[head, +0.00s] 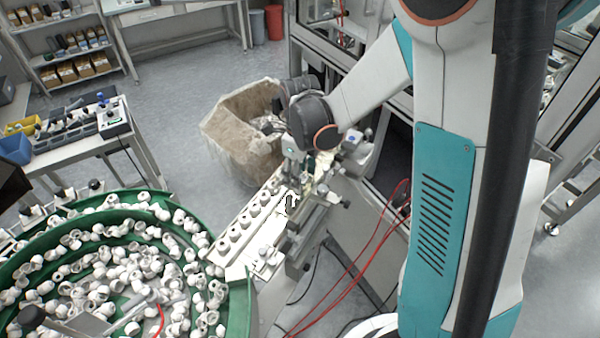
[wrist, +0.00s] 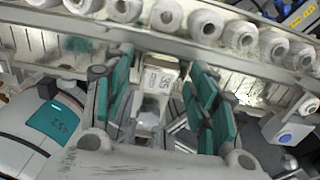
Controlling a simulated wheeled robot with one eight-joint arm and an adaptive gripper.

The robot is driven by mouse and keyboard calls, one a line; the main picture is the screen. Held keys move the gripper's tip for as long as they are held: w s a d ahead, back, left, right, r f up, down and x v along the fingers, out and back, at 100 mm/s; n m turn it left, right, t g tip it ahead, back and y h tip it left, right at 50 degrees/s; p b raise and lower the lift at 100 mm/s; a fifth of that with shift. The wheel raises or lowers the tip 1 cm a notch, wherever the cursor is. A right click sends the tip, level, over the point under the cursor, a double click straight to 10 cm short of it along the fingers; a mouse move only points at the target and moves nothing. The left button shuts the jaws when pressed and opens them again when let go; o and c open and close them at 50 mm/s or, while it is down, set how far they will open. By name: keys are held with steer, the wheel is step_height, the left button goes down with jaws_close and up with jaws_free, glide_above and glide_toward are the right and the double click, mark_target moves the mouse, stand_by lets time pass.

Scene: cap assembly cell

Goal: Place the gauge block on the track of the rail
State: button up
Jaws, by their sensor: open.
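The rail (head: 225,262) runs diagonally in the head view, with a row of white caps along its track. In the wrist view the rail (wrist: 170,48) crosses the upper part, caps along its far side. A small pale block with dark printed marks, seemingly the gauge block (wrist: 158,80), lies between my fingers in the wrist view, on the near side of the cap row. My gripper (wrist: 163,92) has its teal fingers apart on either side of it, with gaps showing. In the head view my gripper (head: 295,168) is over the rail's far end; the block cannot be made out there.
A green bowl feeder (head: 240,305) full of white caps stands at the left end of the rail. A bin with a beige liner (head: 230,130) stands behind the rail. Red hoses (head: 375,255) hang at the right. A blue-buttoned fixture (wrist: 288,133) is right of my fingers.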

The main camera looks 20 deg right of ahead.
step_height(320, 180, up, 12)
steer(key=p, duration=0.1)
steer(key=s+r+n+t, duration=0.3)
steer(key=s+n, duration=0.5)
steer(key=n, duration=0.6)
steer(key=s+r+n+t, duration=0.4)
steer(key=s+n, duration=0.4)
steer(key=n, duration=0.6)
steer(key=shift+s+r, duration=0.2)
